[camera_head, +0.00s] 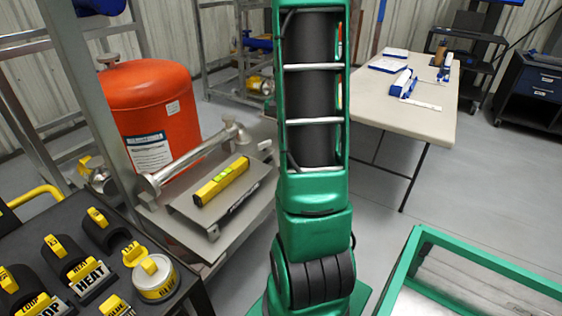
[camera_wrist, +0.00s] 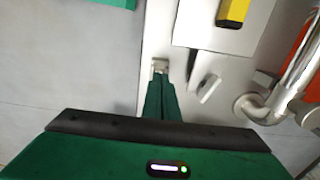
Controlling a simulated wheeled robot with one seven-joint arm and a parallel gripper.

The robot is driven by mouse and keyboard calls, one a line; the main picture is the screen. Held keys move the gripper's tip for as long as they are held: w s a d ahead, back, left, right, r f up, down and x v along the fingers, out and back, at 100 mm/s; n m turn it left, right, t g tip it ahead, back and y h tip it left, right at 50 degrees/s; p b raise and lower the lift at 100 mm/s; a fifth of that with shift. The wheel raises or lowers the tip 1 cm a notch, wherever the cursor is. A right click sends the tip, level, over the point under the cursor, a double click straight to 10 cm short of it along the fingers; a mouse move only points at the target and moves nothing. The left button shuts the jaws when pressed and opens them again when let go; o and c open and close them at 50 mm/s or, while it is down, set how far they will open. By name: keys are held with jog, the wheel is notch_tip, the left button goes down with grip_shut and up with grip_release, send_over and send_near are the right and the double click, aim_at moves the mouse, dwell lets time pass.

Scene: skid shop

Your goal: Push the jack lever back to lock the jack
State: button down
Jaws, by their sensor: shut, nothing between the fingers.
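In the wrist view, my gripper (camera_wrist: 160,82) has its green fingers together, with nothing between them. The fingertips are over the edge of a grey metal skid (camera_wrist: 188,110), right at a small metal bracket (camera_wrist: 160,66); I cannot tell whether they touch it. A short pale lever-like piece (camera_wrist: 208,88) stands just right of the fingers, apart from them, beside a dark slot. It appears in the head view as a small pale piece (camera_head: 265,145) near the pipe elbow. I cannot tell for certain which part is the jack lever. In the head view my arm hides the gripper.
A yellow level (camera_head: 221,181) lies on the raised plate. A metal pipe (camera_head: 190,160) and an orange tank (camera_head: 150,110) stand beside it. A cart with labelled black holders (camera_head: 70,250) is at front left, a table (camera_head: 425,115) at back right. Bare floor lies beside the skid.

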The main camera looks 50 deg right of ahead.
jog(key=shift+a+r, duration=0.25)
jog(key=shift+r, duration=1.15)
jog(key=shift+a+r, duration=0.2)
jog(key=shift+r, duration=1.2)
jog(key=s+a+n, duration=0.5)
jog(key=s+a, duration=0.2)
jog(key=a, duration=0.4)
jog(key=s+a+r+n, duration=0.1)
jog(key=s+a+n, duration=0.4)
jog(key=a, duration=0.6)
jog(key=shift+s+a+n, duration=0.15)
jog(key=shift+s+n, duration=0.25)
jog(key=shift+s, duration=0.75)
